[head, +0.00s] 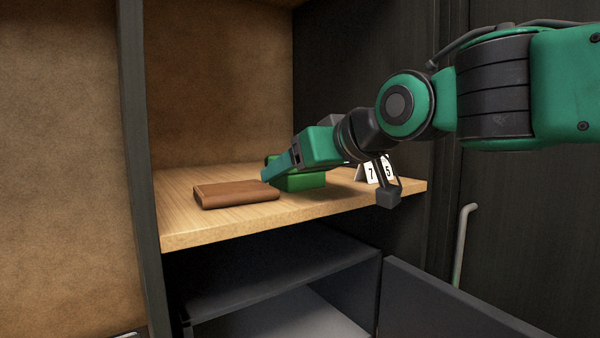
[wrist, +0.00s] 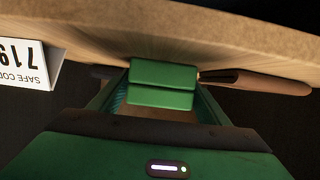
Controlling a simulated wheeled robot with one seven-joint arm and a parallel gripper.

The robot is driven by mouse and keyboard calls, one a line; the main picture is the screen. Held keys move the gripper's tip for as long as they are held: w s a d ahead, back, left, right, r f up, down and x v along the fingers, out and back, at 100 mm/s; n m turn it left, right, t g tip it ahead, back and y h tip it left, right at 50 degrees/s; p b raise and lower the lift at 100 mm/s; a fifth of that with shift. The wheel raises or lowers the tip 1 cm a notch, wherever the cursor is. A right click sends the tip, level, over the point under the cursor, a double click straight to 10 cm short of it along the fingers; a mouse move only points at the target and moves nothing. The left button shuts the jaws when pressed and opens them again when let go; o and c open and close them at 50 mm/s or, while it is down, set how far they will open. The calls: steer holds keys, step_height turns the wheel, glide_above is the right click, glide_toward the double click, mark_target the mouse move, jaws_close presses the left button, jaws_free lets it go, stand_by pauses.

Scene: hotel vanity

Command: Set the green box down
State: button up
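The green box (head: 303,181) is at the shelf surface in the head view, right of the brown wallet-like item. In the wrist view the green box (wrist: 164,74) sits between my two fingertips, which appear to touch its sides. My gripper (head: 275,172) reaches in from the right, low and nearly level, and is shut on the box; it also shows in the wrist view (wrist: 163,88). One finger hides part of the box in the head view. I cannot tell if the box's underside touches the wood.
The wooden shelf (head: 215,228) also bears a brown wallet-like item (head: 235,194), close left of my gripper, and a white number card (head: 366,173) on the right. A dark open compartment (head: 285,275) and an open door panel (head: 450,310) are below. A dark upright post (head: 135,150) bounds the left.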

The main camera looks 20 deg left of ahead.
steer(key=shift+r, duration=0.15)
steer(key=shift+s+d+r, duration=0.15)
steer(key=shift+s+d, duration=0.05)
steer(key=shift+d, duration=0.1)
steer(key=v, duration=1)
steer(key=shift+s+d+r, duration=0.2)
steer(key=shift+s+d, duration=0.1)
steer(key=shift+d, duration=0.2)
steer(key=shift+s, duration=0.1)
